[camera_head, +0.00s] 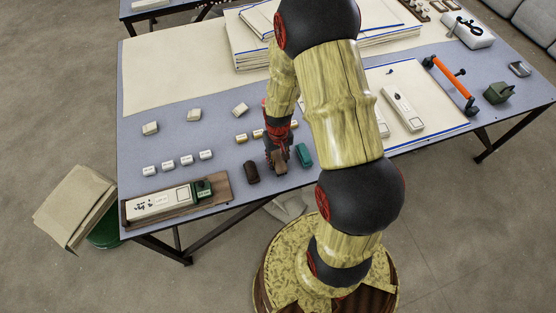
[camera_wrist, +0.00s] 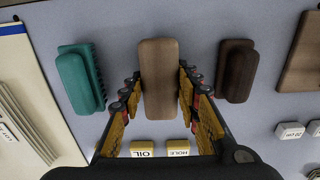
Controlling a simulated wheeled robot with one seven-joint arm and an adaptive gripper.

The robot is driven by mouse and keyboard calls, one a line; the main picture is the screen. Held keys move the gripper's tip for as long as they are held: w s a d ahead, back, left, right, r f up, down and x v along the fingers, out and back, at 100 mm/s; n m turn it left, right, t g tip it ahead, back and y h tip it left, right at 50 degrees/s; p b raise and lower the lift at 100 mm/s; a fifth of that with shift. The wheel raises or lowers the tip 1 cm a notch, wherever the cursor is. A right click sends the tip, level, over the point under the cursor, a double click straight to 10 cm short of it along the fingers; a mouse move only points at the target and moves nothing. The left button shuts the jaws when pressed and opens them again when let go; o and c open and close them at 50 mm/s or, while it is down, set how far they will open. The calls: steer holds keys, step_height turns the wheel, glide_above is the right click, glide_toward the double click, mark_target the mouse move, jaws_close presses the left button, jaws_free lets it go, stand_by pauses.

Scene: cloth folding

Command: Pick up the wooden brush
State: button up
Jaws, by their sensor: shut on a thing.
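The wooden brush (camera_wrist: 159,62) is a medium-brown rounded block, upright in the wrist view between the two fingers. My gripper (camera_wrist: 158,90) is shut on it, one finger against each long side. In the head view the brush (camera_head: 280,168) shows just below my gripper (camera_head: 278,152), near the table's front edge. Its underside is hidden, and I cannot tell whether it touches the table.
A teal brush (camera_wrist: 80,78) and a dark brown brush (camera_wrist: 237,71) lie on either side, apart from the fingers. Small labelled blocks, including OIL (camera_wrist: 142,152) and HOLE (camera_wrist: 178,152), sit close by. A wooden tray (camera_head: 221,185) holds a long pale block on the table (camera_head: 215,220).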

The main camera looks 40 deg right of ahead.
step_height(320, 180, up, 3)
steer(key=shift+f+p, duration=0.1)
steer(key=shift+p, duration=0.45)
steer(key=s+r+p, duration=0.1)
steer(key=s+r, duration=0.1)
steer(key=s+r+p, duration=0.1)
steer(key=s+r, duration=0.1)
steer(key=r, duration=0.1)
steer(key=shift+s+r, duration=0.25)
steer(key=shift+s, duration=0.05)
steer(key=s+r+p, duration=0.2)
steer(key=s+r, duration=0.1)
steer(key=s, duration=0.6)
steer(key=shift+s+a+r, duration=0.15)
steer(key=shift+s+r, duration=0.1)
steer(key=shift+r, duration=0.15)
steer(key=o, duration=0.7)
steer(key=c, duration=0.5)
steer(key=shift+w, duration=0.1)
